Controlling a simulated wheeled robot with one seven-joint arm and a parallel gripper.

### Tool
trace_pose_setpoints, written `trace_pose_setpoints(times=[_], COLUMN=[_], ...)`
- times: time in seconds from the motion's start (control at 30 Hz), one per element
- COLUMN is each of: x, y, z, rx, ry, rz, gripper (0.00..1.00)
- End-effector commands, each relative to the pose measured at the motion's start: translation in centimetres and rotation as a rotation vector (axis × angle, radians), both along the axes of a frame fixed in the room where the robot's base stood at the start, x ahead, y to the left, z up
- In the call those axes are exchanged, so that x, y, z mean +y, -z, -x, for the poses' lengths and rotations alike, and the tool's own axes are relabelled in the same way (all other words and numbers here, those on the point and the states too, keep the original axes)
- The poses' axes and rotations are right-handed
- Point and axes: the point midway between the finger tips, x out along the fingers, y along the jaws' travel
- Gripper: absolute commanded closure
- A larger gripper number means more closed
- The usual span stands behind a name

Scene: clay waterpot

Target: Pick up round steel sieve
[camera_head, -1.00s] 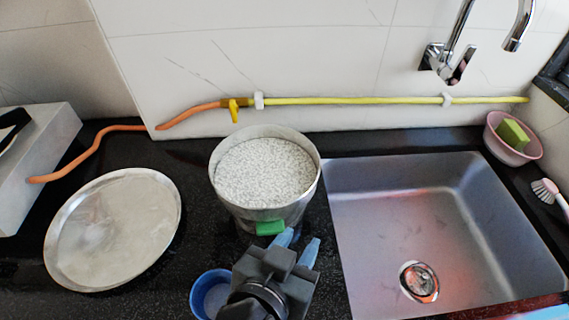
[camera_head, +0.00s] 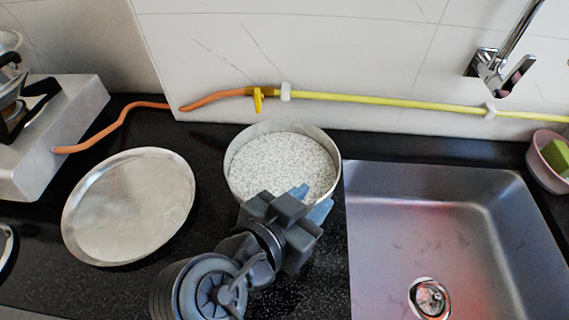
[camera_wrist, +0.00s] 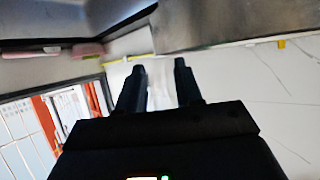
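The round steel sieve (camera_head: 275,158) appears to be the deep steel vessel with a pale speckled, mesh-like top, on the dark counter left of the sink. My gripper (camera_head: 312,203) overlaps its front right rim in the head view; whether they touch cannot be told. The front of the vessel is hidden behind my arm. In the wrist view, my gripper's two fingers (camera_wrist: 160,72) are apart with nothing between them. A blurred grey metal surface (camera_wrist: 215,20) lies beyond the fingertips; I cannot tell whether it is the sieve.
A flat round steel plate (camera_head: 130,205) lies left of the sieve. The sink (camera_head: 440,225) is on the right, with a pink bowl (camera_head: 550,175) beyond it. A stove (camera_head: 60,140) stands at left. An orange and yellow hose (camera_head: 380,102) runs along the wall.

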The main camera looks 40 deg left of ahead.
Motion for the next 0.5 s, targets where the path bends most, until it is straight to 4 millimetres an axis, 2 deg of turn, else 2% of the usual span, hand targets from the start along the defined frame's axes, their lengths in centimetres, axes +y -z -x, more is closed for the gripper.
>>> trace_pose_setpoints(times=[0.3,0.5], x=[-0.2,-0.2], y=[1.7,2.3], z=[-3.8,-4.8], rx=[0.000,0.000], ry=[0.001,-0.001], rz=[0.002,0.000], gripper=[0.65,0.65])
